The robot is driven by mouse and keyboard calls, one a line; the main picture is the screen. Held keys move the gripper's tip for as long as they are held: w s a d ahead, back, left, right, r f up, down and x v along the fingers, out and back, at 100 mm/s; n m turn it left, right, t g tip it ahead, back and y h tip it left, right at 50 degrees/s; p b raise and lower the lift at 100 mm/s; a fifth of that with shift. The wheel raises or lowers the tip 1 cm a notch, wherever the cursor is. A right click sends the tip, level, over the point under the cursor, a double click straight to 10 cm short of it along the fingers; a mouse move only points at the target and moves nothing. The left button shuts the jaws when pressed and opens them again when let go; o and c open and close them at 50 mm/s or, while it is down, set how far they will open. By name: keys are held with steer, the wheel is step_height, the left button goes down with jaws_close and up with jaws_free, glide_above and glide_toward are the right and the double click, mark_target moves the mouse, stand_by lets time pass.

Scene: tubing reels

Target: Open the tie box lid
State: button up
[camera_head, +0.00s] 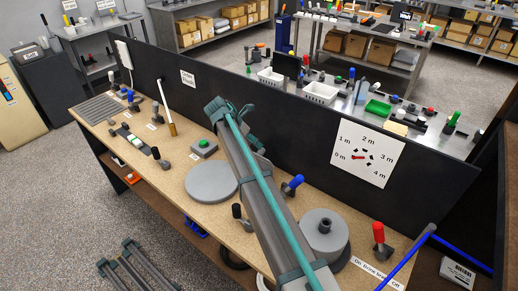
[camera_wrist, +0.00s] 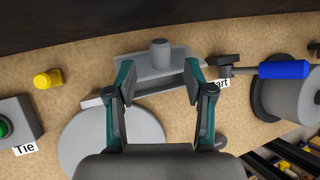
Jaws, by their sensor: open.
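In the wrist view a grey box-like piece with a round grey knob (camera_wrist: 160,52) on top stands beyond my gripper; I take it to be the tie box and its lid, which looks shut. My gripper (camera_wrist: 160,82) is open, its two teal-and-grey fingers spread wide with nothing between the pads. The fingertips reach over the near part of the piece, to either side of the knob; I cannot tell whether they touch it. In the head view my arm hides the piece. The button box with a green button (camera_head: 203,148) is left of my arm; the wrist view shows its "Tie" label (camera_wrist: 25,149).
A flat grey disc (camera_head: 211,184) lies beside my arm. A blue-handled lever (camera_head: 292,186), a grey reel (camera_head: 323,232) and a red-handled lever (camera_head: 379,240) stand to the right. A yellow knob (camera_wrist: 47,78) is at left. A dark panel (camera_head: 290,128) backs the bench.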

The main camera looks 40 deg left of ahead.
steer(key=shift+v, duration=2.5)
